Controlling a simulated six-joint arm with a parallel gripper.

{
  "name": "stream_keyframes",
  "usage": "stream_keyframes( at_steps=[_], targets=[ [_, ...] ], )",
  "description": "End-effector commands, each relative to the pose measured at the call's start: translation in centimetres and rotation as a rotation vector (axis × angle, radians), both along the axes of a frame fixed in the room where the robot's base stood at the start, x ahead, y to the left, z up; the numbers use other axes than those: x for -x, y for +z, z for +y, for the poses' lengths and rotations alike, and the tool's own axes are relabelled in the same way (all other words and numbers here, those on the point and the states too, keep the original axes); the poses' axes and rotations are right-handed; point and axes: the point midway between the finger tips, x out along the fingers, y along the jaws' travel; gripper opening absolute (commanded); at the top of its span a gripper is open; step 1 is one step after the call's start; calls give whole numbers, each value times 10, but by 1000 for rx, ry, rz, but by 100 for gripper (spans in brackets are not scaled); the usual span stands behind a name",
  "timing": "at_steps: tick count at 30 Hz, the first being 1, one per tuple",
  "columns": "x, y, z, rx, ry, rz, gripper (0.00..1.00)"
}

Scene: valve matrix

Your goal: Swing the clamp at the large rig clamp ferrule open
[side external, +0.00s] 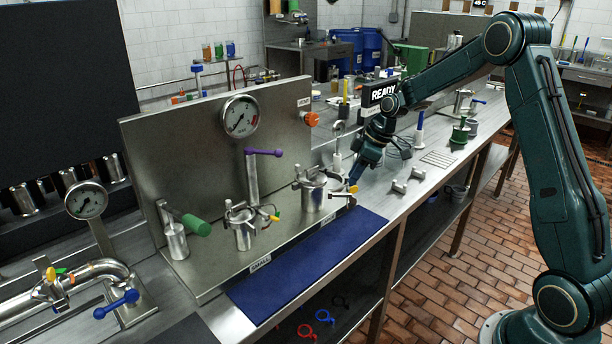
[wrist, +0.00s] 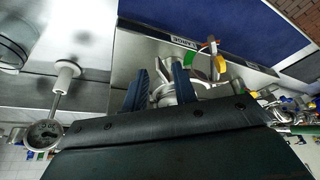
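The large rig clamp ferrule (side external: 313,194) is the right one of two upright metal vessels at the steel panel. A metal clamp sits around its top, with a yellow-tipped part (side external: 353,189) sticking out to the right. My gripper (side external: 354,176) points down just right of the clamp.
The smaller ferrule (side external: 243,232) stands left, behind the SMALL label (side external: 261,263), with a purple-handled valve (side external: 263,152) near it. A gauge (side external: 240,116) and orange knob (side external: 310,119) are on the panel. A bare blue mat (side external: 308,265) lies in front.

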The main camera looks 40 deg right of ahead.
Motion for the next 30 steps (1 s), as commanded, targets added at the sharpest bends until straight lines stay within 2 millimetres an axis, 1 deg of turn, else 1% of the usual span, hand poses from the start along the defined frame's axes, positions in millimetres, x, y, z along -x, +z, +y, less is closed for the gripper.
stream_keyframes(
  at_steps=[10, 17, 23, 30],
  targets=[
    [1, 1, 3, -3, 9, 3, 27],
    [5, 15, 0, -3, 9, 1, 27],
    [14, 40, -7, -1, 8, 0, 27],
    [27, 78, -17, 0, 6, -1, 27]
  ],
)
